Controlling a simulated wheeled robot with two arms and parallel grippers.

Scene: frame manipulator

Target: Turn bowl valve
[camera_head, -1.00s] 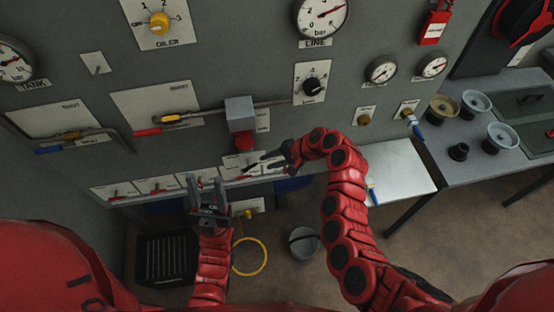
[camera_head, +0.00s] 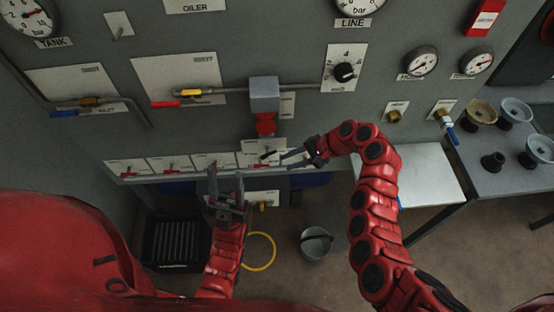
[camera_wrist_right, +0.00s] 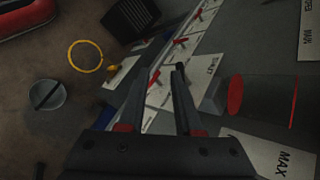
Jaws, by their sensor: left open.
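A grey block (camera_head: 264,94) on a pipe carries a red bowl (camera_head: 266,124) beneath it. The bowl also shows at the right of the right wrist view (camera_wrist_right: 262,100). Below it runs a row of small plates with red handles (camera_head: 220,165); I cannot tell which handle is the bowl valve. In the right wrist view, a red handle (camera_wrist_right: 154,79) shows by the fingers. My right gripper (camera_head: 281,159) is open beside the row, just below and right of the bowl; its fingers (camera_wrist_right: 165,72) hold nothing. My left gripper (camera_head: 226,173) is open and empty in front of the row.
Red-handled (camera_head: 180,104) and blue-handled (camera_head: 64,113) pipe valves are on the wall panel. A black crate (camera_head: 175,243), yellow ring (camera_head: 259,251) and bucket (camera_head: 316,243) are on the floor. A metal table (camera_head: 425,175) stands at right.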

